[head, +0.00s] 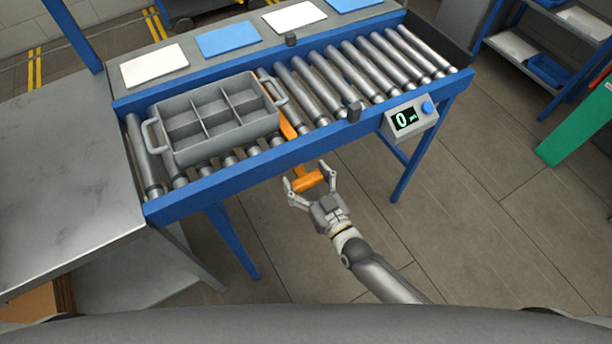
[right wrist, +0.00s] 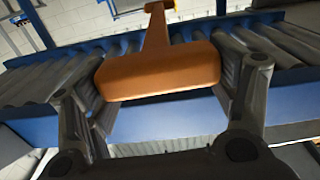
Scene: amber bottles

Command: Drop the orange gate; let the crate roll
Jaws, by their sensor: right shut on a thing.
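The grey crate (head: 213,118) with six empty compartments sits on the roller conveyor, toward its left end. The orange gate (head: 288,122) stands across the rollers just right of the crate. Its orange handle (head: 308,181) sticks out past the conveyor's blue front rail. My right gripper (head: 310,180) is shut on this handle, one finger at each end. In the right wrist view the handle (right wrist: 158,70) spans between the two fingers, with the gate's stem rising behind it. My left gripper is not in view.
Free rollers (head: 365,68) run right of the gate. A display box (head: 409,117) reading 0 with a blue knob hangs on the front rail. A steel table (head: 60,190) adjoins on the left. White and blue cards (head: 228,39) lie along the back ledge.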

